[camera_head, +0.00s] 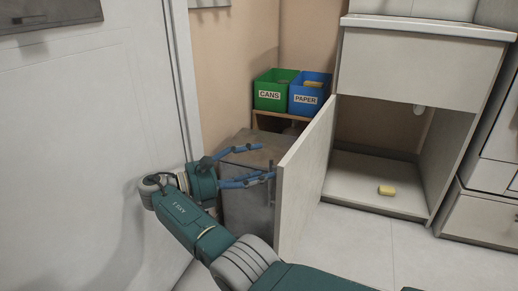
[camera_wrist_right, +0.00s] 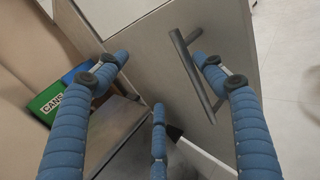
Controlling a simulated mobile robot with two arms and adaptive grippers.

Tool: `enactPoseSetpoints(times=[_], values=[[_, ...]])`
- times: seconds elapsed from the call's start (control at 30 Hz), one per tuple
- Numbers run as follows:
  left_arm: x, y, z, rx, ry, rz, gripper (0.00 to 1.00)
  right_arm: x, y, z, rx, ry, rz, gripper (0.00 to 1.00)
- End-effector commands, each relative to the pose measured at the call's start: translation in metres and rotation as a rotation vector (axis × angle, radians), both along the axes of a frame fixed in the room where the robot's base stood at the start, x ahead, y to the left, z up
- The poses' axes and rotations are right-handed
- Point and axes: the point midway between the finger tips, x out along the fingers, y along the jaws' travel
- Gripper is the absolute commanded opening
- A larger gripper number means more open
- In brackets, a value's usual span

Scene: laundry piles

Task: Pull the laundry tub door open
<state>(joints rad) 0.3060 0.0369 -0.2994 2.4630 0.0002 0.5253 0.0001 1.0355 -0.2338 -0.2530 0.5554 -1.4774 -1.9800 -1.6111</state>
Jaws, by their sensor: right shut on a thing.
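The laundry tub door (camera_head: 305,180) is a pale grey panel standing wide open, swung out from the left side of the white cabinet (camera_head: 425,60). The cabinet's inside is visible. The door's dark bar handle (camera_wrist_right: 193,75) shows in the right wrist view on the door face, beside one blue finger. My right gripper (camera_head: 252,165) is at the door's outer face, left of the door in the head view, with its blue fingers around the handle. The exact finger contact is hard to see. My left gripper is out of view.
A yellow sponge-like block (camera_head: 387,190) lies on the cabinet floor. A grey bin (camera_head: 245,205) stands close behind my right gripper. Green CANS (camera_head: 270,95) and blue PAPER (camera_head: 308,98) boxes sit on a shelf. A white door (camera_head: 80,130) is at left. Floor at right is clear.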

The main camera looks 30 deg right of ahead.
Motion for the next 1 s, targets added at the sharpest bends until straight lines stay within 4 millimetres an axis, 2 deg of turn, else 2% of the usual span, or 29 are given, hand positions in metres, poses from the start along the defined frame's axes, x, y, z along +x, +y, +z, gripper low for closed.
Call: enactPoseSetpoints(times=[0.03,0.23,0.3,0.5,1.0], values=[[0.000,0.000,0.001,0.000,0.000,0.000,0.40,0.008,0.001,0.025,-0.014,-0.025,0.025,0.48],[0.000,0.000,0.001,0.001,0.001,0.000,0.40,0.004,-0.002,0.062,-0.016,-0.022,0.014,0.45],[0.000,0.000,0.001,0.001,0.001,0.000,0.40,0.003,-0.003,0.072,-0.016,-0.021,0.009,0.31],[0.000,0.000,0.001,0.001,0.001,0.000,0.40,0.001,-0.005,0.080,-0.012,-0.012,0.000,0.31],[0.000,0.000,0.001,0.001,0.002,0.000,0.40,0.002,-0.007,0.076,-0.006,-0.012,0.002,0.31]])
